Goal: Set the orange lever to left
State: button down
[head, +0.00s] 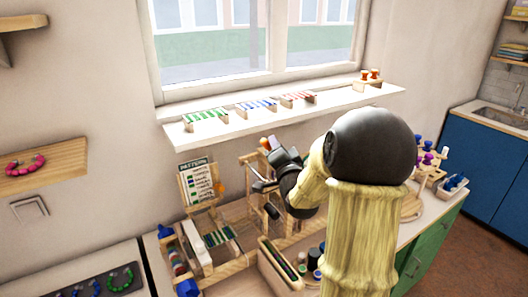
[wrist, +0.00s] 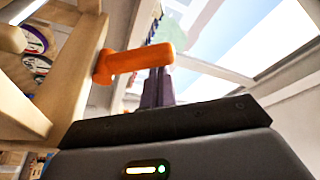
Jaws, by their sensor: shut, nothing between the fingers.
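The orange lever (wrist: 130,63) shows in the wrist view as a stubby rounded handle. It sticks out to the right from an upright wooden post (wrist: 80,75). My gripper (wrist: 159,82) is shut and empty, its dark fingers together just below the lever's free end. The lever overlaps the fingertips in this view; I cannot tell whether they touch. In the head view my gripper (head: 262,187) is at the wooden frame on the bench, left of my arm.
A pattern board (head: 198,182) stands left of my gripper. A wooden box (head: 270,272) with dark jars beside it is in front. A window shelf (head: 330,103) with bead boards runs behind. My arm hides part of the bench on the right.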

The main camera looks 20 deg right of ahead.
jog(key=shift+a, duration=0.1)
dwell(0.5)
jog(key=d+r, duration=0.1)
jog(key=d+r+p, duration=0.1)
jog(key=d+p, duration=0.1)
jog(key=shift+w+d+r, duration=0.25)
jog(key=shift+d+r, duration=0.1)
jog(key=shift+r, duration=0.05)
jog(key=b+v, duration=0.3)
jog(key=v, duration=0.7)
jog(key=shift+f+b, duration=0.2)
jog(key=shift+b, duration=0.15)
jog(key=shift+a, duration=0.3)
